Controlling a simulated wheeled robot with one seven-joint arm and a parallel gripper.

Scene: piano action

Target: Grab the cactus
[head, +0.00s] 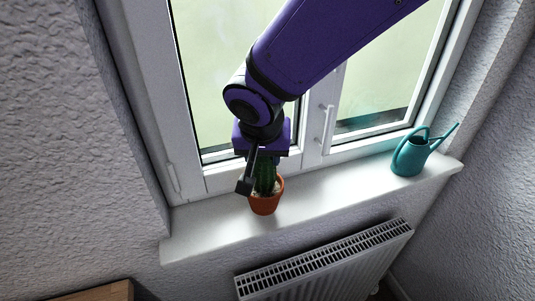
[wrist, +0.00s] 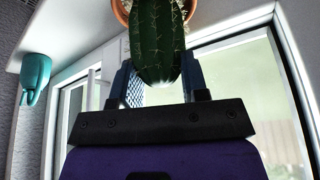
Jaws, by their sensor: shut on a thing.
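The cactus (head: 266,181) is green and stands upright in a terracotta pot (head: 265,204) on the white window sill. My gripper (head: 257,178) comes down over it from above, with one dark finger in front of the plant. In the wrist view the green ribbed cactus (wrist: 157,40) lies between the two fingers of my gripper (wrist: 160,80), with the pot's rim (wrist: 122,12) behind it at the top edge. My gripper is shut on the cactus. The far finger is mostly hidden in the head view.
A teal watering can (head: 410,156) stands at the right end of the sill (head: 330,190); it also shows in the wrist view (wrist: 36,72). The window frame and its handle (head: 327,128) are close behind. A radiator (head: 325,262) is below the sill. The sill between pot and can is clear.

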